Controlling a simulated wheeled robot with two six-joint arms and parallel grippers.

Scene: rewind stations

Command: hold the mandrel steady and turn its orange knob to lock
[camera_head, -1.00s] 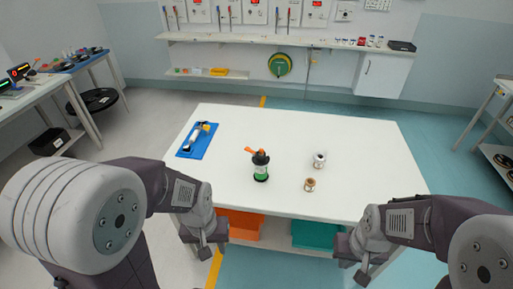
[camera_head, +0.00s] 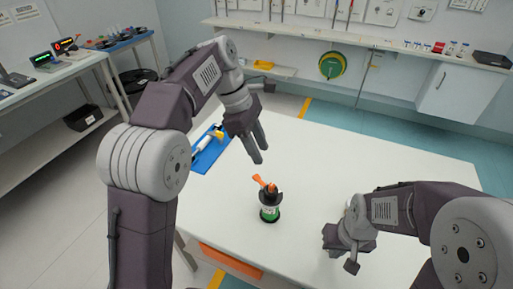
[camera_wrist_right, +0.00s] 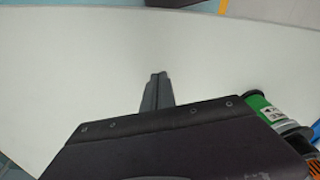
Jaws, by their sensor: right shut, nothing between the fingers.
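The mandrel (camera_wrist_right: 262,107) shows there at the right edge, partly hidden by my gripper body.
The white table (camera_head: 330,150) has free room behind and right of the mandrel. A blue mat (camera_head: 205,158) with a tool lies at its left edge, partly behind my left arm. The small spools are mostly hidden behind my right arm.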

